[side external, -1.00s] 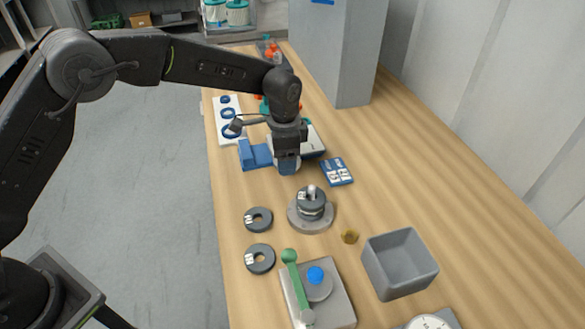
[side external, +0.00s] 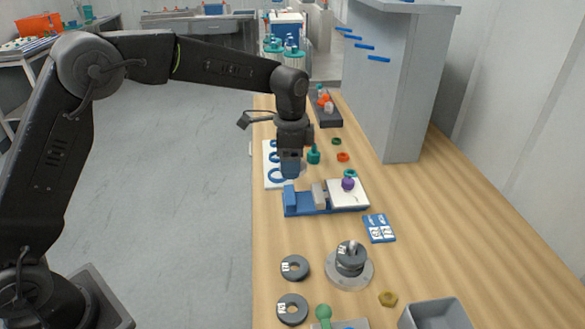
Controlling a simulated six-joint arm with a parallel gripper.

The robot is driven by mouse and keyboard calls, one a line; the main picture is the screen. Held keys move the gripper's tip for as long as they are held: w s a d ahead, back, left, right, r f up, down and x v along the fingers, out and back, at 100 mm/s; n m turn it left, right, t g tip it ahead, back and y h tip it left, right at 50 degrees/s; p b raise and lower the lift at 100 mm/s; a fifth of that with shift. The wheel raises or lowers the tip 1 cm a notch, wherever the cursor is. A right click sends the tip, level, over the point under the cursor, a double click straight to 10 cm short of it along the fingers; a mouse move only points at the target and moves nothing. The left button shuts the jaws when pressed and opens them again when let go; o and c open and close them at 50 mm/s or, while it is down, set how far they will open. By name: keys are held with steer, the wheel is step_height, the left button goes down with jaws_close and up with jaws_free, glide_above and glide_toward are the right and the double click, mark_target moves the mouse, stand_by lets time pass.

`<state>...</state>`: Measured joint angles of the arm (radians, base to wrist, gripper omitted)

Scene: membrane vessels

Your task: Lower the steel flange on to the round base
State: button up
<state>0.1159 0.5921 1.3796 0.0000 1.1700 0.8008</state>
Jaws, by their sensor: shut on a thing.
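My gripper (side external: 290,168) is high over the table, in line with the left end of a blue clamp. A small pale blue-grey thing (side external: 291,172) shows at its fingertips. The gripper is shut on it, but it is too small and covered to tell whether it is the steel flange. The round base (side external: 362,281) is a light grey disc on the table, nearer the camera and right of the gripper. A stack of dark grey round pieces (side external: 350,262) with a pale-marked top stands on the base. The gripper is well apart from both.
The blue clamp (side external: 318,207) has a white plate with a purple knob. A grey column (side external: 403,100) stands behind right.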

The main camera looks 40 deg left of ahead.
steer(key=m, duration=0.4)
glide_above(352, 242)
steer(key=shift+w+a+r, duration=0.15)
steer(key=shift+r, duration=0.05)
steer(key=shift+f, duration=3.9)
steer(key=o, duration=1.1)
steer(key=shift+o, duration=0.2)
